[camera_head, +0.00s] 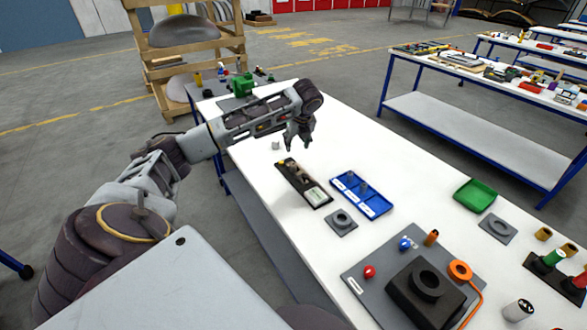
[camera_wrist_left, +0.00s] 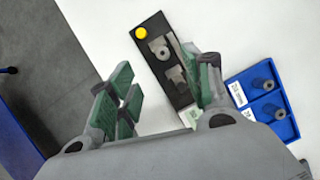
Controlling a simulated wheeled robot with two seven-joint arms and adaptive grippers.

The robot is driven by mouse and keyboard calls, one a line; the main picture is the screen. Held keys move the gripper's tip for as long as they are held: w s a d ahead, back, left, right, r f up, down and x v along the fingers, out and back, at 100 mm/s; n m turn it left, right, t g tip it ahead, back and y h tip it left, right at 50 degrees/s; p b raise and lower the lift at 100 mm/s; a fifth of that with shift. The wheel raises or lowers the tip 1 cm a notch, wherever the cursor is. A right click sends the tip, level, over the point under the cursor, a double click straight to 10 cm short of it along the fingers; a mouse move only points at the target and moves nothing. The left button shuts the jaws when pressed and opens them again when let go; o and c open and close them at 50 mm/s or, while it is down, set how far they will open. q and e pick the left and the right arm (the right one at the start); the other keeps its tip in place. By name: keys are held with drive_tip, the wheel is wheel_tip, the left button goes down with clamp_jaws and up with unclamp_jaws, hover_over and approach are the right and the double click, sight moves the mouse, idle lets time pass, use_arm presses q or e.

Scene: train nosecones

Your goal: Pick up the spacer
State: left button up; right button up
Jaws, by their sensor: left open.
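My left gripper (camera_head: 299,140) is open and empty above the white table; it also shows in the left wrist view (camera_wrist_left: 167,88), fingers apart. Below it lies a narrow black tray (camera_head: 287,178) with grey metal parts (camera_wrist_left: 159,48), a yellow dot and a pale label; the right finger hides part of it. I cannot tell for certain which part is the spacer.
A grey square plate with a ring (camera_head: 342,221) lies in front of the blue tray. A grey panel with a black block (camera_head: 427,290) and red and blue knobs is nearer. A green tray (camera_head: 475,195) is at right. The table's left edge is close to my arm.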

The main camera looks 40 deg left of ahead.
use_arm(q)
hover_over(293, 164)
drive_tip(key=d, duration=0.1)
drive_tip(key=shift+s+f, duration=0.15)
drive_tip(key=shift+f, duration=1.8)
drive_tip(key=shift+s+f, duration=0.1)
drive_tip(key=shift+f, duration=1.8)
drive_tip(key=shift+f+p, duration=0.3)
drive_tip(key=shift+f, duration=1.65)
drive_tip(key=shift+x, duration=0.85)
drive_tip(key=shift+r, duration=0.1)
clamp_jaws()
